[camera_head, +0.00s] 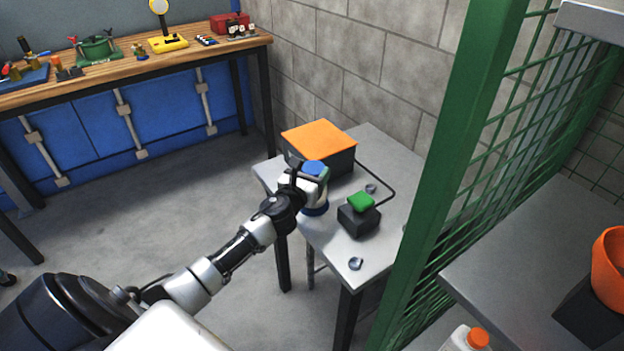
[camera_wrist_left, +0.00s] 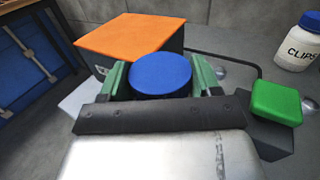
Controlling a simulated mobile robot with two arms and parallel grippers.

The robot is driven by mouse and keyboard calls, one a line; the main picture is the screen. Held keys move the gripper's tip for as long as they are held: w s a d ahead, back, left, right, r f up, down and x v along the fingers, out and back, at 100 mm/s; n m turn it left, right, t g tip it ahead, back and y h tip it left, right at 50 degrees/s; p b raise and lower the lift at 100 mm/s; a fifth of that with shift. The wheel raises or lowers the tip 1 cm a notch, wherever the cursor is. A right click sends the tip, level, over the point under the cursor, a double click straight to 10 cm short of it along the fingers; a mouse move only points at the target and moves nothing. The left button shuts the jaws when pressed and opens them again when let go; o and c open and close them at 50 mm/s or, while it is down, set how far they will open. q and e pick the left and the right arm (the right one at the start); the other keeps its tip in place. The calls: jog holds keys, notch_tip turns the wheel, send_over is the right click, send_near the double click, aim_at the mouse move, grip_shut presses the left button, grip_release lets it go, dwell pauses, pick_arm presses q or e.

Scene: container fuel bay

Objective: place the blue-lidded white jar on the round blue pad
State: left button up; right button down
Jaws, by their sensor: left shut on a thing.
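My left gripper (camera_head: 305,183) is shut on a white jar with a blue lid (camera_head: 315,168), over the near-left edge of the small grey table. In the left wrist view, the round blue lid (camera_wrist_left: 160,73) sits between the green fingers (camera_wrist_left: 162,80), and the jar body is hidden. The round blue pad (camera_head: 317,211) shows just below the jar; whether they touch, I cannot tell. Another white jar with a blue lid, labelled CLIPS (camera_wrist_left: 298,46), stands at the right in the left wrist view. My right gripper is not in view.
An orange-topped dark box (camera_head: 320,140) stands behind the jar. A dark block with a green top (camera_head: 360,204) is to its right, with a cable between them. A green post (camera_head: 440,170) and mesh border the table's right side. A workbench (camera_head: 140,65) is at the back left.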

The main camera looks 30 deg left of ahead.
pick_arm(q)
jog(key=shift+f, duration=0.7)
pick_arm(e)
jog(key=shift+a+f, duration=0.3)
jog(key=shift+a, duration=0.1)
pick_arm(q)
jog(key=o, duration=1.3)
jog(key=shift+f, duration=0.1)
jog(key=shift+o, duration=0.2)
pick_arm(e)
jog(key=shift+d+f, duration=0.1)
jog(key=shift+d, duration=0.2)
pick_arm(q)
jog(key=shift+s, duration=0.1)
jog(key=s+d, duration=0.1)
jog(key=s, duration=1)
jog(key=shift+s+d, duration=0.3)
jog(key=shift+s, duration=0.05)
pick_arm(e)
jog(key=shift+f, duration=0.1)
